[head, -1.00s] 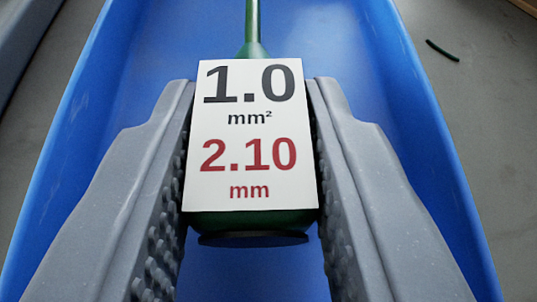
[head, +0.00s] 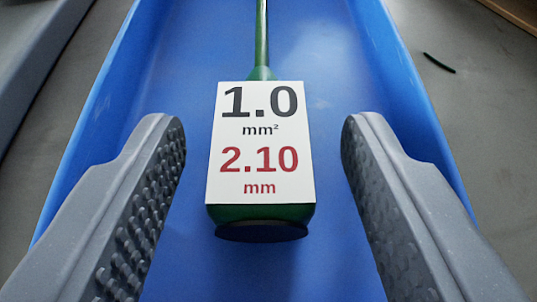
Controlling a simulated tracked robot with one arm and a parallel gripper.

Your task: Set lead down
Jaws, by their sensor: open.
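The lead has a dark green body (head: 261,214) with a white label (head: 262,142) reading 1.0 mm² and 2.10 mm. A green cable (head: 261,35) runs from its far end to the top of the picture. The lead lies in a blue tray (head: 410,90), with a shadow under its near end. My gripper (head: 264,140) is open, one grey studded finger on each side of the lead, with a clear gap on both sides. The fingers do not touch it. The cable's far end is out of the picture.
The blue tray's walls rise close outside both fingers. A grey floor or table surface lies beyond them. A brown edge (head: 515,12) shows at the top right corner.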

